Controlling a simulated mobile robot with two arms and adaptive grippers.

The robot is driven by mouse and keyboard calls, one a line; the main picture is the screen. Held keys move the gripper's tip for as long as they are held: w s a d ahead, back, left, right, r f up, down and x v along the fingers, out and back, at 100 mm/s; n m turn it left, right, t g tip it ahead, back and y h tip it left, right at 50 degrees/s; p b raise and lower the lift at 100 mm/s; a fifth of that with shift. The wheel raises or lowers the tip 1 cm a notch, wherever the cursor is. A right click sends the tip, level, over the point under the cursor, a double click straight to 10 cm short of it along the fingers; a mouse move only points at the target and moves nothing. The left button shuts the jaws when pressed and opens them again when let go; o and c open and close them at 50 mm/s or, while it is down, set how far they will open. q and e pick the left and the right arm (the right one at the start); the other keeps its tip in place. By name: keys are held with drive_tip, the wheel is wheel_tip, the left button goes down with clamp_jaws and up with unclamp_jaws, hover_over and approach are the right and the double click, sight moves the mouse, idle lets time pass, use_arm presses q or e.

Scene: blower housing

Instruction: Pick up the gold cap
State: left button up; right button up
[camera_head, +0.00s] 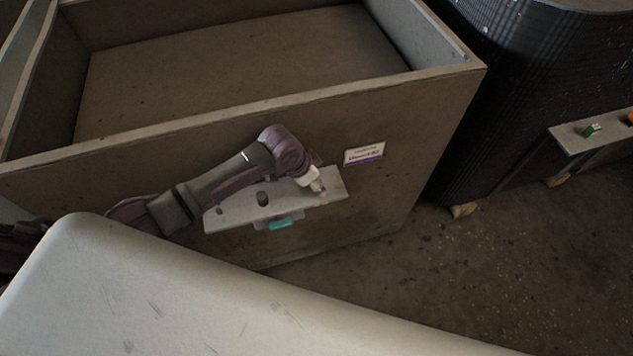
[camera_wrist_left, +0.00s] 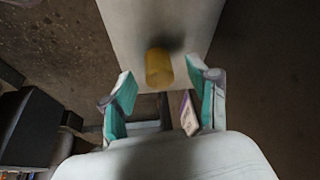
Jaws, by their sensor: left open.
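The gold cap (camera_wrist_left: 159,68) is a short yellow cylinder on the pale ledge (camera_wrist_left: 130,20) in the left wrist view, near the ledge's end. In the head view the ledge (camera_head: 235,217) juts from the side of a large bin. My left gripper (camera_head: 316,184) is over the right part of this ledge there, and the cap is hard to make out beside it. In the wrist view my left gripper (camera_wrist_left: 163,93) is open, its teal-padded fingers apart with nothing held. The cap appears just beyond the gap between the fingertips. My right gripper is not in view.
The large open bin (camera_head: 440,110) stands behind the ledge, with a white and purple label (camera_head: 364,154) on its side. A teal piece (camera_head: 280,224) is at the ledge's front edge. A black ribbed container (camera_head: 480,110) stands at right. Bare floor (camera_head: 480,290) lies in front.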

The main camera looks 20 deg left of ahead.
use_arm(q)
drive_tip(key=shift+w+d+f, duration=0.1)
drive_tip(key=shift+w+f, duration=0.05)
drive_tip(key=shift+f, duration=0.3)
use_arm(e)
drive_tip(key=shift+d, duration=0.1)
use_arm(q)
drive_tip(key=shift+c, duration=0.2)
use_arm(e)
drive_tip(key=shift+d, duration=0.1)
use_arm(q)
drive_tip(key=c, duration=1)
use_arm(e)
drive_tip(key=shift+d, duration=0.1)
use_arm(q)
drive_tip(key=shift+r, duration=0.1)
drive_tip(key=shift+r, duration=0.45)
drive_tip(key=r, duration=0.2)
drive_tip(key=d+r, duration=0.1)
drive_tip(key=shift+s+d+r+b, duration=0.1)
drive_tip(key=shift+s+r+b, duration=0.15)
drive_tip(key=shift+r+b, duration=0.1)
drive_tip(key=s+d+r, duration=0.5)
drive_tip(key=d+r, duration=0.1)
drive_tip(key=d, duration=0.3)
drive_tip(key=shift+r+b, duration=0.15)
drive_tip(key=shift+b, duration=0.2)
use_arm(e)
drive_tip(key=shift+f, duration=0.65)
